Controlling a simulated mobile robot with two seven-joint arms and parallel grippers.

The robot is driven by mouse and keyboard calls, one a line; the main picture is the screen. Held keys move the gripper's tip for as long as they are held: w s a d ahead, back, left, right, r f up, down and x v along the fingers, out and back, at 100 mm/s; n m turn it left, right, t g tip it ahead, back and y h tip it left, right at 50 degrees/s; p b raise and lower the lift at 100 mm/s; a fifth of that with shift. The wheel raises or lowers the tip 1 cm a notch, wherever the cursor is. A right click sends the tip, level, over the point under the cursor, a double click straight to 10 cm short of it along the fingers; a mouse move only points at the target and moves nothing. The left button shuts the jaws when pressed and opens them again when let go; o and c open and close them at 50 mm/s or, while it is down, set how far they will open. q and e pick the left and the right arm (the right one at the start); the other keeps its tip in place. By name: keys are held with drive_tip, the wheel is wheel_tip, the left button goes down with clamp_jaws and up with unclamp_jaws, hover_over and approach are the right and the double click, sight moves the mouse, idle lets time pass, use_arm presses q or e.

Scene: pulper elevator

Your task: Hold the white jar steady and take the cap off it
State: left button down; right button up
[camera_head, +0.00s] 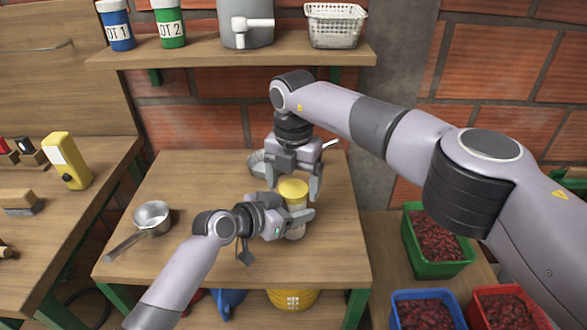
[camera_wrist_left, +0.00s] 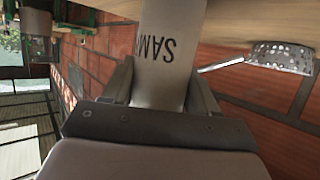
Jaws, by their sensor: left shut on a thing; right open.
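The white jar (camera_head: 296,233) stands upright on the wooden table with a yellow cap (camera_head: 293,188) on top. My left gripper (camera_head: 296,210) is shut on the jar's body from the left, below the cap. In the left wrist view, the jar (camera_wrist_left: 172,45) with upside-down dark lettering sits between my left gripper's fingers (camera_wrist_left: 160,88). My right gripper (camera_head: 293,182) is open and points down from above, with one finger on each side of the cap. I cannot tell whether its fingers touch the cap.
A metal strainer (camera_wrist_left: 280,56) lies behind the jar. A saucepan (camera_head: 151,216) stands at the table's left. A shelf (camera_head: 210,55) runs above the back. Crates of red cherries, one of them green (camera_head: 434,268), stand to the right.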

drive_tip(key=shift+f, duration=0.2)
drive_tip(key=c, duration=1.1)
drive_tip(key=shift+n, duration=1.8)
drive_tip(key=o, duration=1.2)
drive_tip(key=shift+c, duration=0.2)
drive_tip(key=shift+r, duration=0.1)
